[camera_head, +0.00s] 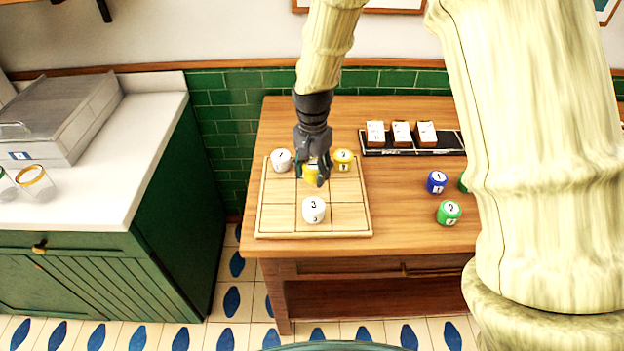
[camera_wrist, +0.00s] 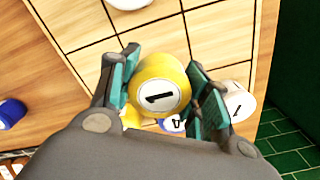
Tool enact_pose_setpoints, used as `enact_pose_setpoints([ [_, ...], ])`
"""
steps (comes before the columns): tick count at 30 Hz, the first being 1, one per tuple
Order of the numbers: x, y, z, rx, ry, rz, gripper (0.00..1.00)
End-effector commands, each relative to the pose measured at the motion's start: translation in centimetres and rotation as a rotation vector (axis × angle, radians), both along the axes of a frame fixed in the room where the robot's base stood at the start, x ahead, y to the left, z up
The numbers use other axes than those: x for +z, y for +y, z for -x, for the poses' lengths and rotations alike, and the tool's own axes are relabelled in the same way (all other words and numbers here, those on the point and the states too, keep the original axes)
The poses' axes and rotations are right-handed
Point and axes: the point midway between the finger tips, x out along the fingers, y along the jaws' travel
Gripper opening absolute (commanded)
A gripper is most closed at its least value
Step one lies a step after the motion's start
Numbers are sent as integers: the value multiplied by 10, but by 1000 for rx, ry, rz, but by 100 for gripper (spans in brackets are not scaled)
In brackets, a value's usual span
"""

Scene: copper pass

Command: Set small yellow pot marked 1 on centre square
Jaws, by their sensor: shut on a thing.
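My gripper (camera_head: 313,172) is shut on the small yellow pot marked 1 (camera_head: 308,175), over the back-middle part of the gridded wooden board (camera_head: 346,218). In the wrist view the pot (camera_wrist: 158,82) sits between the two teal finger pads, its number facing the camera. I cannot tell whether its base touches the board. The centre square is partly hidden by the pot and fingers. A white pot marked 1 (camera_head: 280,160) stands on the back-left square, another yellow pot (camera_head: 343,158) on the back-right, and a white pot marked 3 (camera_head: 314,209) on the front-middle.
A pot marked 4 (camera_wrist: 172,125) shows partly behind the held pot in the wrist view. A blue pot (camera_head: 437,182) and a green pot (camera_head: 449,212) stand right of the board. Several cards stand on a black rack (camera_head: 400,148) behind. Front-left and front-right squares are clear.

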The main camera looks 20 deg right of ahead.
Motion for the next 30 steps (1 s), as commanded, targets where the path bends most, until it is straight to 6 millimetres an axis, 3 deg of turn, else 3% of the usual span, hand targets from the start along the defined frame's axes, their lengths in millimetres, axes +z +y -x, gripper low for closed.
enact_pose_setpoints([
  [5, -5, 0, 0, 1, 0, 0, 20],
  [16, -40, 1, 0, 3, 0, 0, 20],
  [28, -46, 1, 0, 2, -1, 0, 20],
  [29, -45, 1, 0, 2, -1, 0, 51],
  [30, -45, 1, 0, 2, -1, 0, 58],
])
